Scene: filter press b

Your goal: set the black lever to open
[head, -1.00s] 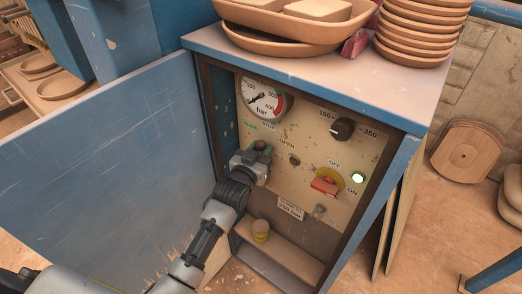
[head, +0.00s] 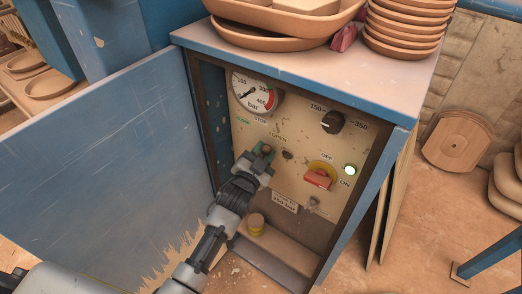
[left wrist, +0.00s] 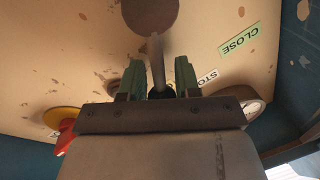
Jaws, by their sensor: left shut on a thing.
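In the left wrist view, the lever's thin shaft (left wrist: 157,62) runs from a round brown disc (left wrist: 150,15) down between the green fingers (left wrist: 160,80). The lever's dark end shows between them. In the head view the gripper hides most of the lever, so its exact setting is hard to tell. The green CLOSE label (left wrist: 239,39) is to the right. My right gripper is not in view.
The blue door (head: 100,160) stands open on the left. Clay dishes (head: 405,28) sit on the cabinet top.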

